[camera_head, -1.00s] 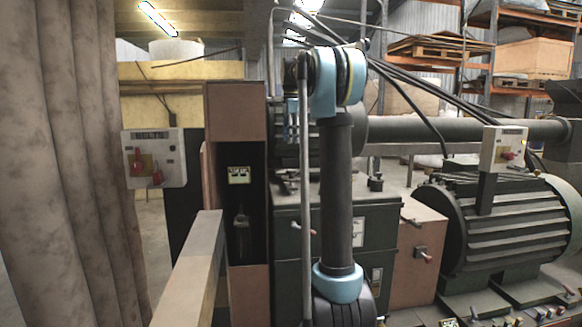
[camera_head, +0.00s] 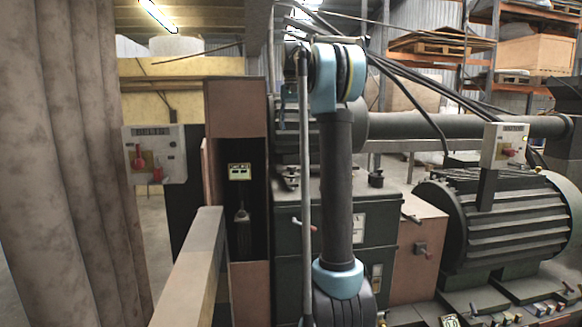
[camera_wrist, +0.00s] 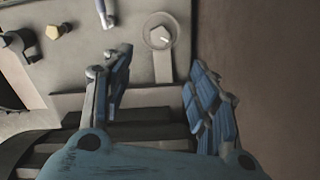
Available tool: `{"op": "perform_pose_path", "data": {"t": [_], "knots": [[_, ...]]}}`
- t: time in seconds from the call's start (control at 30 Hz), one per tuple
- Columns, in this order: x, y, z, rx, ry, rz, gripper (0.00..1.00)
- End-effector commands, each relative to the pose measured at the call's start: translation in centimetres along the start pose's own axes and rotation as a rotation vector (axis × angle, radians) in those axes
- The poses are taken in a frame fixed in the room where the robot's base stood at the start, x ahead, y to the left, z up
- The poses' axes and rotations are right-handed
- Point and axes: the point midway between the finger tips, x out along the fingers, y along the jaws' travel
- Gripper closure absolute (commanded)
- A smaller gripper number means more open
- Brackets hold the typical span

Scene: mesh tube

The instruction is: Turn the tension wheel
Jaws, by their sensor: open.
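In the wrist view, a round disc with a pale rim and a white pointer-like piece (camera_wrist: 160,31) sits on a grey panel, above a short grey bar. It may be the tension wheel, but I cannot tell for sure. My gripper (camera_wrist: 160,75) is open, with one blue finger on each side of the picture. Nothing is between the fingers. The disc lies beyond the fingertips and apart from them. In the head view my arm stands in front of the machine, and the gripper cannot be made out clearly.
The wrist view shows a yellow knob (camera_wrist: 57,31), a lever (camera_wrist: 105,14) and a brown surface (camera_wrist: 275,70) on the right. In the head view are a ribbed motor (camera_head: 500,220), a left switch box (camera_head: 155,154), a right switch box (camera_head: 504,146) and a pale beam (camera_head: 190,265).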

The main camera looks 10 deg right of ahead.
Motion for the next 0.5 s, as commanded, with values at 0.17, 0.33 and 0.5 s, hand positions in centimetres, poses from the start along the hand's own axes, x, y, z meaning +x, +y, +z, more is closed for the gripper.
{"op": "perform_pose_path", "data": {"t": [0.17, 0.33, 0.5], "knots": [[2.4, 0.0, 0.0, 0.002, 0.000, 0.000, 0.46], [5.3, 0.0, 0.0, 0.002, 0.000, 0.000, 0.46], [8.2, 0.0, 0.0, 0.003, 0.000, 0.000, 0.46]]}}
